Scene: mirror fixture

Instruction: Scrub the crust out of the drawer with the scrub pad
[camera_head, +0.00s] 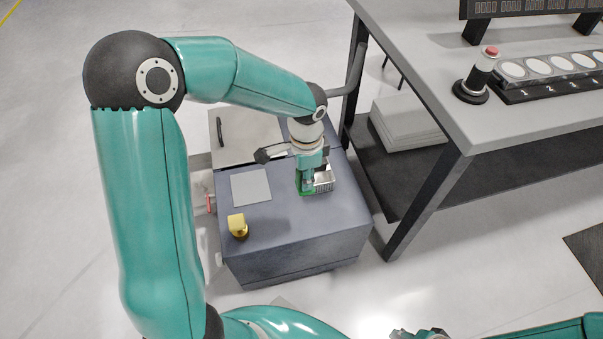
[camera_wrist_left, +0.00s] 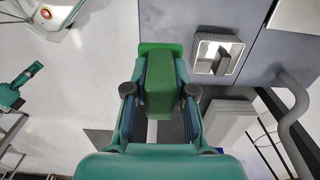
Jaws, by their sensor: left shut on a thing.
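My left gripper (camera_head: 308,182) is over the dark blue-grey cabinet top, shut on a green block that looks like the scrub pad (camera_head: 304,188). In the left wrist view the green pad (camera_wrist_left: 159,84) sits between the two fingers, with a wider flat green part at its far end. A small light grey open box (camera_head: 324,181) is right beside the gripper. In the left wrist view this box (camera_wrist_left: 199,58) has a dark grey piece in it and lies right of the pad, apart in the picture. I cannot identify the drawer or any crust. My right gripper (camera_head: 418,333) is partly cut off at the bottom edge.
The cabinet (camera_head: 290,245) also bears a flat grey plate (camera_head: 250,187) and a yellow object (camera_head: 238,226). Open floor lies in front.

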